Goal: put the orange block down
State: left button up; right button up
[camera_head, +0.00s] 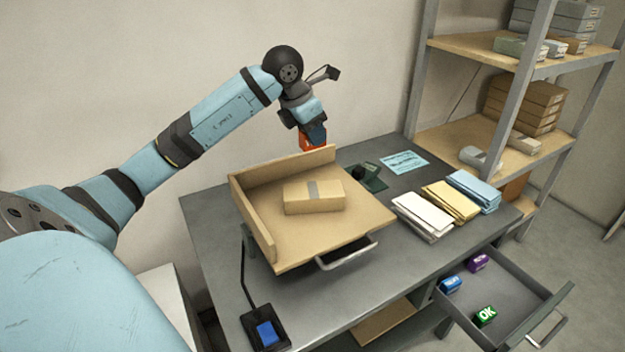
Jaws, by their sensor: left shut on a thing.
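The orange block (307,143) is in my left gripper (314,136), which is shut on it. The gripper points down behind the back wall of a wooden tray (375,222). The block's lower part is hidden by that wall, so I cannot tell whether it touches the table. My right gripper is not in view.
A taped cardboard box (314,197) lies on the tray. A dark green object (369,176), a cyan sheet (403,162) and envelope stacks (451,201) occupy the desk (312,300). An open drawer (520,285) holds three small blocks. A shelf (470,142) stands right.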

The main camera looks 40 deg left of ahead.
pick_arm(q)
send_over(318, 188)
jog(key=s, duration=0.1)
jog(key=f, duration=0.8)
jog(key=shift+s+a+f, duration=0.2)
jog(key=shift+a, duration=0.05)
jog(key=shift+f, duration=1.85)
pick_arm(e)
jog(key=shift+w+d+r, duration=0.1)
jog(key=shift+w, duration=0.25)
pick_arm(q)
jog(key=shift+f+b, duration=0.1)
jog(key=shift+b, duration=0.25)
jog(key=shift+f, duration=0.15)
jog(key=o, duration=0.9)
jog(key=shift+r, duration=0.2)
